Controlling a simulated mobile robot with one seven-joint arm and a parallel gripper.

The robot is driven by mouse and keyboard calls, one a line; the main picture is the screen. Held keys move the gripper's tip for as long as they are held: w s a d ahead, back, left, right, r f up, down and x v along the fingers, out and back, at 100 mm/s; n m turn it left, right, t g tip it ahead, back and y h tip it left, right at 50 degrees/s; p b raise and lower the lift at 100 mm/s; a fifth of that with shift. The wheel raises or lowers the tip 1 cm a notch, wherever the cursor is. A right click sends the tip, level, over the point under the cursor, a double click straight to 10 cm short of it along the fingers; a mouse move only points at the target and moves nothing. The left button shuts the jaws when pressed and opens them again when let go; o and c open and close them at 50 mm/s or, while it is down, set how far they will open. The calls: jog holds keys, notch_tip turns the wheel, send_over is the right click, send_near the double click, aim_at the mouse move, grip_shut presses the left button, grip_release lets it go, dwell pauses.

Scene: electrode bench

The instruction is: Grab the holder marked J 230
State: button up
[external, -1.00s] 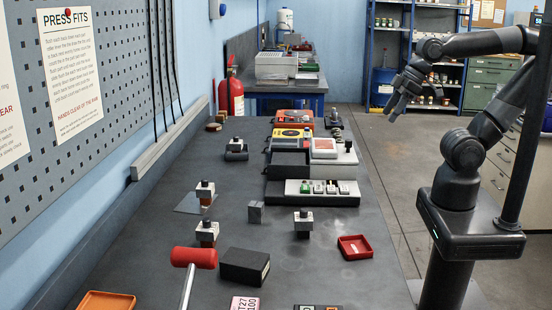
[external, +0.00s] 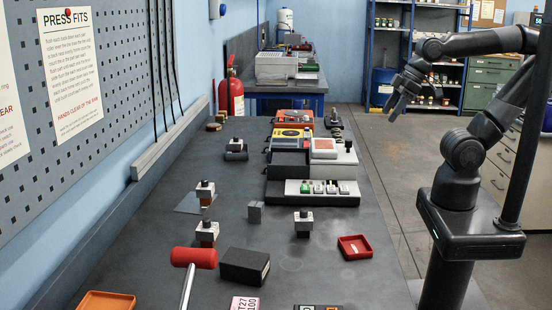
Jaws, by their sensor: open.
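Several small holders with white-and-dark blocks stand upright on the dark bench. One holder (external: 303,222) is right of the middle, one (external: 206,231) is nearer on the left, and one (external: 205,191) stands on a thin grey plate behind that. Another dark holder (external: 236,148) is farther back on the left. Their markings are too small to read, so I cannot tell which is J 230. My gripper (external: 391,104) is open and empty, high over the floor to the right of the bench, well apart from every holder.
A red mallet (external: 194,258), a black box (external: 244,266), a red tray (external: 355,247) and an orange tray (external: 106,301) lie in the front part. A control unit with buttons (external: 318,188) fills the bench's right middle. A small grey block (external: 255,211) stands centrally. The left middle has free room.

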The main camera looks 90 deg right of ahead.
jog(key=w+a+r, duration=0.2)
jog(key=w, duration=0.5)
jog(key=w+a+r, duration=0.2)
jog(key=w+r, duration=0.1)
jog(key=w, duration=0.4)
jog(key=m+h, duration=0.1)
jog(key=m, duration=0.1)
send_over(206, 227)
jog(key=s, duration=0.5)
notch_tip(206, 227, down, 15)
jog(key=shift+t, duration=0.4)
jog(key=x, duration=0.4)
jog(key=shift+w+d+f, duration=0.15)
jog(key=shift+w+f, duration=0.1)
jog(key=shift+w, duration=0.1)
jog(key=shift+s+f+x, duration=0.1)
jog(key=shift+s+x, duration=0.05)
jog(key=shift+x, duration=1.2)
jog(key=shift+s+f+x, duration=0.1)
jog(key=shift+s+x, duration=0.05)
jog(key=shift+x, duration=1.15)
jog(key=shift+c, duration=0.6)
jog(key=c, duration=1.3)
